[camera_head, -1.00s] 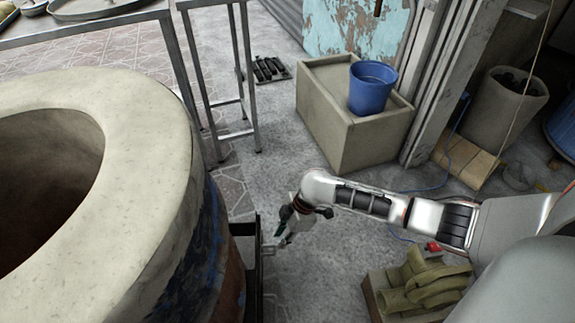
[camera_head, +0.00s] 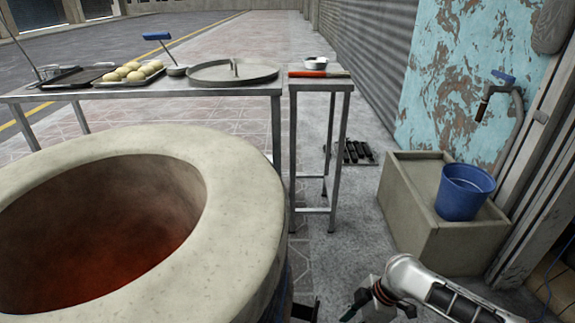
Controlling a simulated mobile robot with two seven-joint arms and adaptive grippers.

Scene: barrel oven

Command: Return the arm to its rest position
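My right arm comes in from the lower right of the head view. Its gripper (camera_head: 352,313) is low in the picture, just right of the barrel oven (camera_head: 245,215), and is cut by the bottom edge. The fingers are too small and too cut off to tell whether they are open. My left arm and its gripper are not in view. The barrel oven stands at the lower left with its wide round mouth open and a red glow inside.
A metal table (camera_head: 262,90) behind the oven holds a tray of dough balls (camera_head: 130,73) and a round pan (camera_head: 232,71). A small side table (camera_head: 342,86) stands beside it. A blue bucket (camera_head: 463,192) sits on a stone basin (camera_head: 408,208) at the right.

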